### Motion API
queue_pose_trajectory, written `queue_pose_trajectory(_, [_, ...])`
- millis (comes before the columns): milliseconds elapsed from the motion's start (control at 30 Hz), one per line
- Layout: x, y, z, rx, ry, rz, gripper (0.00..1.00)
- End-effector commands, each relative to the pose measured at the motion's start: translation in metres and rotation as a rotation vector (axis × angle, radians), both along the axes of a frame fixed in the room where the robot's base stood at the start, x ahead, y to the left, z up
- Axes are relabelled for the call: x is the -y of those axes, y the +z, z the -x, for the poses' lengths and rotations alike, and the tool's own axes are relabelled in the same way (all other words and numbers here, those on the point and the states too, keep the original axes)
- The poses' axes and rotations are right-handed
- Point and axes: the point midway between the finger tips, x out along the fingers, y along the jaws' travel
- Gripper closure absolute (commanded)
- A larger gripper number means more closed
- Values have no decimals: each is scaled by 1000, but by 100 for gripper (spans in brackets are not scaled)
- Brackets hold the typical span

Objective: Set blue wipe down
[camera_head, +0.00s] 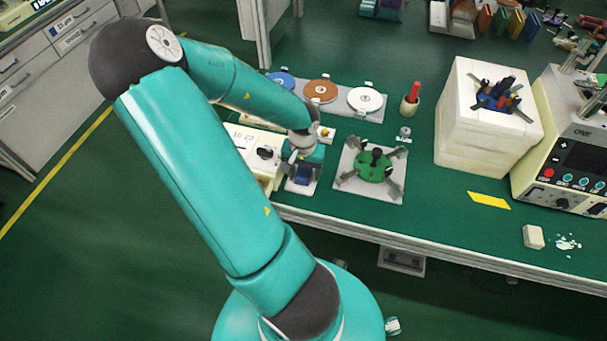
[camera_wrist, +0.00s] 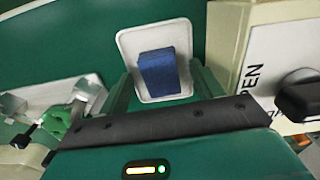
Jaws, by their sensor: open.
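The blue wipe (camera_wrist: 163,72) is a folded dark blue block of cloth. It lies on a small white tray (camera_wrist: 128,43) and shows bare white tray around it in the wrist view. In the head view the wipe (camera_head: 299,176) is partly hidden under my gripper (camera_head: 302,168). My gripper (camera_wrist: 162,88) is open in the wrist view, with one green finger on each side of the wipe's near end. I cannot tell whether the fingers touch it.
A cream box with a black knob (camera_head: 265,152) stands close left of the tray. A green fixture with metal arms (camera_head: 374,163) sits on a grey plate to the right. Blue, brown and white discs (camera_head: 320,91) lie behind. The bench's front edge is close.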

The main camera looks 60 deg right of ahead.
Motion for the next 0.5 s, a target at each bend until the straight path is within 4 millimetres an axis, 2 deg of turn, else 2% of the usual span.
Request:
queue_pose_trajectory(67, [0,0,0,0,0,0,38])
queue_pose_trajectory(200, [0,0,0,0,0,0,66])
queue_pose_trajectory(300, [0,0,0,0,0,0,82])
queue_pose_trajectory(367, [0,0,0,0,0,0,86])
queue_pose_trajectory(500, [0,0,0,0,1,0,86])
